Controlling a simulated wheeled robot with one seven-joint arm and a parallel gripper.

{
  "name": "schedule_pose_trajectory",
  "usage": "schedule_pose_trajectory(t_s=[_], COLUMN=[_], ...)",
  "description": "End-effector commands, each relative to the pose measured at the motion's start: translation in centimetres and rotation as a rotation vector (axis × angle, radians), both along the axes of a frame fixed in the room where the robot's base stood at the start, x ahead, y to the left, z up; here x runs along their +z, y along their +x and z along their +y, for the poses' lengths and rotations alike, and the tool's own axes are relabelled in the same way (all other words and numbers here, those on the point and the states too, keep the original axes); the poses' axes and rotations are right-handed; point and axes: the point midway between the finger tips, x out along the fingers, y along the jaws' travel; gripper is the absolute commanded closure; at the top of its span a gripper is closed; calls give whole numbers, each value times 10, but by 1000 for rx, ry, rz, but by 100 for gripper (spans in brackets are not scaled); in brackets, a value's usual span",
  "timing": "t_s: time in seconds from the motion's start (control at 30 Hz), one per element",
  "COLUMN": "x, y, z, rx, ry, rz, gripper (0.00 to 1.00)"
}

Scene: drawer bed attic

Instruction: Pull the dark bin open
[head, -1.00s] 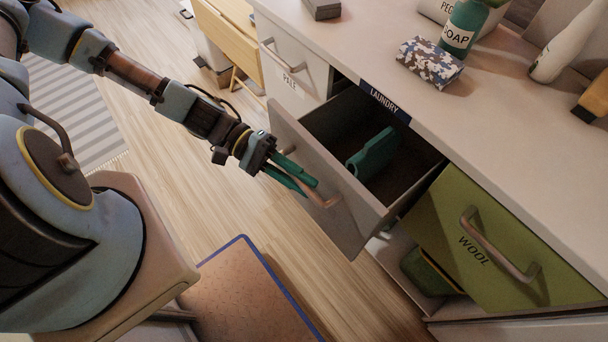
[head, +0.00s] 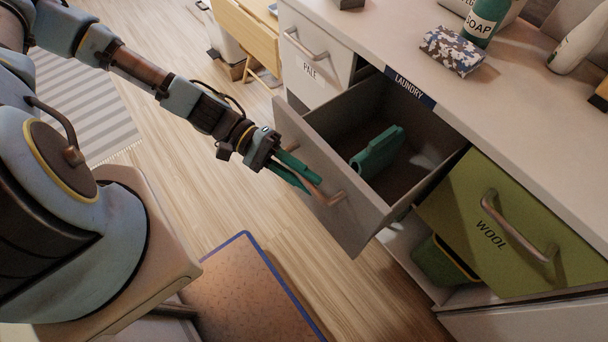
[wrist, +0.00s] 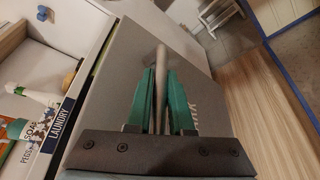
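A grey-fronted bin (head: 352,228) stands pulled out under the LAUNDRY label (head: 408,87), between the PALE and WOOL bins. I take it as the dark bin; its lettering is mostly hidden behind my gripper in the wrist view. Its dark interior holds a teal item (head: 377,152). My gripper (head: 308,181) has teal fingers on either side of the bin's bar handle (head: 333,198). In the wrist view my gripper (wrist: 160,78) is closed around the handle (wrist: 161,56), which runs between the fingers.
The white PALE bin (head: 312,66) is shut. The green WOOL bin (head: 480,225) is at the right, above a shelf with a green container (head: 440,262). A patterned block (head: 453,50) and soap bottle (head: 482,20) stand on the countertop. A blue-edged mat (head: 240,290) lies on the floor.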

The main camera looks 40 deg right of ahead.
Motion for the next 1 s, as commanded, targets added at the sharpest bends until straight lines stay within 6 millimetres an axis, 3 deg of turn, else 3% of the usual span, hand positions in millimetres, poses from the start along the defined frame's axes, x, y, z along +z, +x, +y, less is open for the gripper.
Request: schedule_pose_trajectory(t_s=[0.03, 0.27, 0.57, 0.67, 1.0], x=[0, 0, 0, 1, 13], y=[1, 1, 3, 13, 73], z=[-1, 0, 1, 4, 25], rx=[2, 1, 1, 2, 4], ry=[0, 0, -1, 0, 0], rz=[-2, -1, -1, -4, -7], gripper=[76, 50, 50, 50, 50])
